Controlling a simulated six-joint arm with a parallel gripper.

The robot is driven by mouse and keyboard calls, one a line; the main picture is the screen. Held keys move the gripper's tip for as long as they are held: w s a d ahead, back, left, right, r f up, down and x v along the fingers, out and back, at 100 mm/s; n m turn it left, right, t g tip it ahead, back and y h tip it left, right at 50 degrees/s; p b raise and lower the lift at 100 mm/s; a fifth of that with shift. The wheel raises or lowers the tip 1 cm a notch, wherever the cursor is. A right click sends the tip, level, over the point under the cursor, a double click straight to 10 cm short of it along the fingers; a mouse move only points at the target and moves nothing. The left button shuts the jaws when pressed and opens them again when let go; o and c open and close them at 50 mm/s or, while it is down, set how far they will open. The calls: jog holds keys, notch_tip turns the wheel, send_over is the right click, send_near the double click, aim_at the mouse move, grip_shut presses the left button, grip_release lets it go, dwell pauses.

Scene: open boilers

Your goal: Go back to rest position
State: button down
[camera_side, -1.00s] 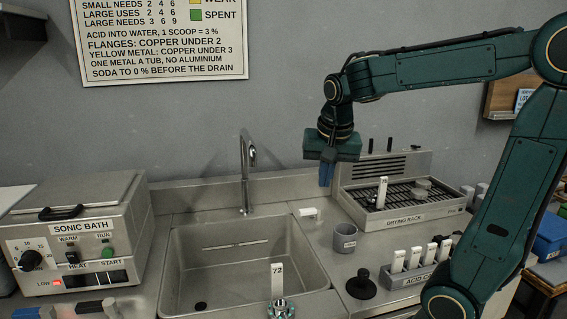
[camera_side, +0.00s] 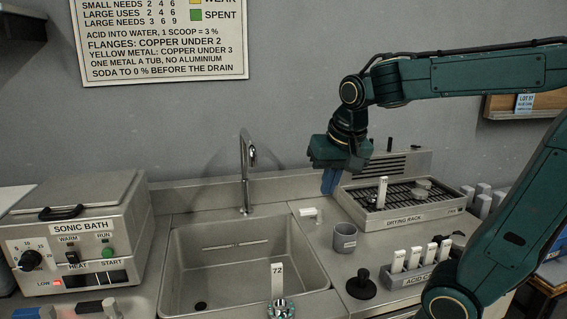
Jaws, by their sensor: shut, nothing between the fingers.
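My gripper (camera_side: 329,184) points down with its blue fingers shut and empty. It hangs in the air in front of the back wall, near the left end of the drying rack (camera_side: 405,217). My arm comes in from the right and reaches left to it. The gripper is apart from everything in this view, as far as the picture shows.
The steel sink (camera_side: 188,262) with its tap (camera_side: 246,175) lies left of my gripper, and the sonic bath (camera_side: 100,225) farther left. A grey cup (camera_side: 345,238), black knob (camera_side: 361,285) and acid rack (camera_side: 413,270) stand on the right counter. A tag marked 72 (camera_side: 278,282) stands in front.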

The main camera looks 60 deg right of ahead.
jog(key=s+a+f+n+t+y, duration=0.2)
jog(key=s+a+n, duration=0.6)
jog(key=n, duration=0.1)
jog(key=shift+a, duration=0.3)
dwell(0.9)
